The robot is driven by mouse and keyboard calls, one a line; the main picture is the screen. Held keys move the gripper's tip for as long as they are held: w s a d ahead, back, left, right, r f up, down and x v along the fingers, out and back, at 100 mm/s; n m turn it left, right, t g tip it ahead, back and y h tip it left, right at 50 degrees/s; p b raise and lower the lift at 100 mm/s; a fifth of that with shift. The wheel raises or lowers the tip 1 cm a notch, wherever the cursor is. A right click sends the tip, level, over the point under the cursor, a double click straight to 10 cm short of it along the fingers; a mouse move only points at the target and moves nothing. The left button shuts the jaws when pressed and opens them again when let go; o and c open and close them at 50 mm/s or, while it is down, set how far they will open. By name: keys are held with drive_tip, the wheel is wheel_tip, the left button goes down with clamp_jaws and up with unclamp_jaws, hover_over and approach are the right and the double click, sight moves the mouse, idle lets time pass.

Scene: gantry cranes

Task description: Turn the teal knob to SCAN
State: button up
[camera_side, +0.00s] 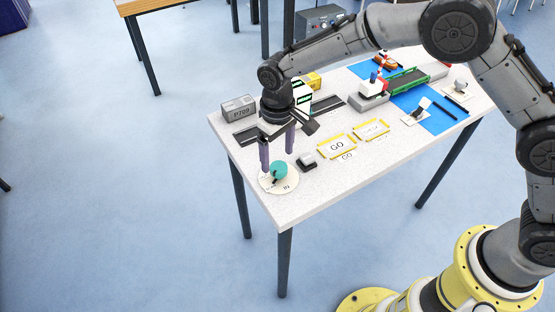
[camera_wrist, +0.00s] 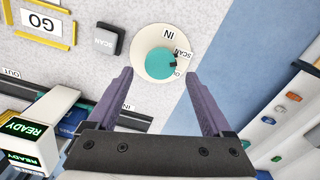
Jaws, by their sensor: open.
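The teal knob (camera_side: 280,169) sits on a round cream dial (camera_side: 266,184) at the near left corner of the table. In the wrist view, the teal knob (camera_wrist: 158,65) shows a black pointer mark on its right side. The dial (camera_wrist: 148,36) carries IN at the top, SCAN at upper right and a partly hidden label starting with O below that. The mark lies between SCAN and the O label. My gripper (camera_side: 277,161) is open above the dial; in the wrist view my gripper's (camera_wrist: 158,73) fingers stand apart on either side of the knob. Contact cannot be told.
A dark button block (camera_side: 307,161) labelled SCAN is close to the dial. A grey P709 box (camera_side: 238,107) and a machine with READY screens (camera_wrist: 24,132) stand behind. The table edge is close to the dial.

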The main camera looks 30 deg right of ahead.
sight(278, 165)
wheel_tip(278, 165, up, 11)
idle(0.3)
drive_tip(key=shift+f, duration=0.1)
idle(0.4)
